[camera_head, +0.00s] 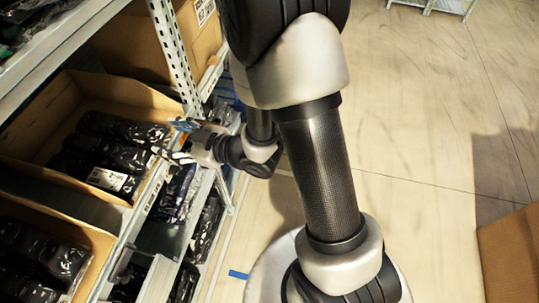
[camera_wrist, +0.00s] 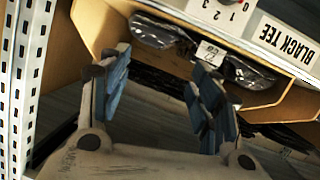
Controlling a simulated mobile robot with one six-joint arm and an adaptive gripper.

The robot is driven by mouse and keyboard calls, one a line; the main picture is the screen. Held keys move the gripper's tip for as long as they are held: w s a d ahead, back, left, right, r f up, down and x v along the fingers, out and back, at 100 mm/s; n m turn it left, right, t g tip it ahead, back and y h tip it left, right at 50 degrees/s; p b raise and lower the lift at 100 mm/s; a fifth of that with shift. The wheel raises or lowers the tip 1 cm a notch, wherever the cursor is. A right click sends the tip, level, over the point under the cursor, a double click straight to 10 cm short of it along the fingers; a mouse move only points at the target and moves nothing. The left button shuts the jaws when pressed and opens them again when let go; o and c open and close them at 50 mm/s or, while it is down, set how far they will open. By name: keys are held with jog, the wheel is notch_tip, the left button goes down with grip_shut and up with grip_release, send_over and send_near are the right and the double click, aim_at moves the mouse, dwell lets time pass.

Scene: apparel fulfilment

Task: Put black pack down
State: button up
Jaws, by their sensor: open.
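Several black packs in clear wrap (camera_head: 98,165) lie in an open cardboard box on the shelf at the left of the head view. A black pack (camera_wrist: 158,33) also shows in the wrist view, with another beside it to the right (camera_wrist: 248,73), both inside a box with a "BLACK TEE" label. I cannot tell which one is the task's pack. My gripper (camera_head: 178,142) is at the box's front edge in the head view. In the wrist view my gripper (camera_wrist: 160,60) has its two blue-padded fingers spread, with nothing held between them. The fingers hide part of the packs.
A metal shelf post (camera_head: 175,50) stands close to my arm. A second box (camera_head: 85,238) with black packs is at the lower left. More wrapped packs (camera_head: 178,192) lie on a lower level. The floor (camera_head: 425,130) to the right is mostly clear; a cardboard box (camera_head: 510,255) stands at the right edge.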

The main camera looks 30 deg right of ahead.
jog(key=s+d+r+m+g+h, duration=0.1)
jog(key=s+d+r+m+h, duration=0.15)
jog(key=d+r+h, duration=0.4)
jog(key=s+d+r+m+g+h, duration=0.1)
jog(key=d+r+m+h, duration=0.2)
jog(key=d, duration=0.6)
jog(key=s+r+m+g, duration=0.1)
jog(key=s+m+g, duration=0.1)
jog(key=s, duration=0.8)
jog(key=s+r+m+g, duration=0.2)
jog(key=s, duration=0.8)
jog(key=shift+s+r+m+g, duration=0.2)
jog(key=shift+r+m+g, duration=0.05)
jog(key=shift+m+g, duration=0.15)
jog(key=shift+d, duration=0.1)
jog(key=shift+c, duration=0.5)
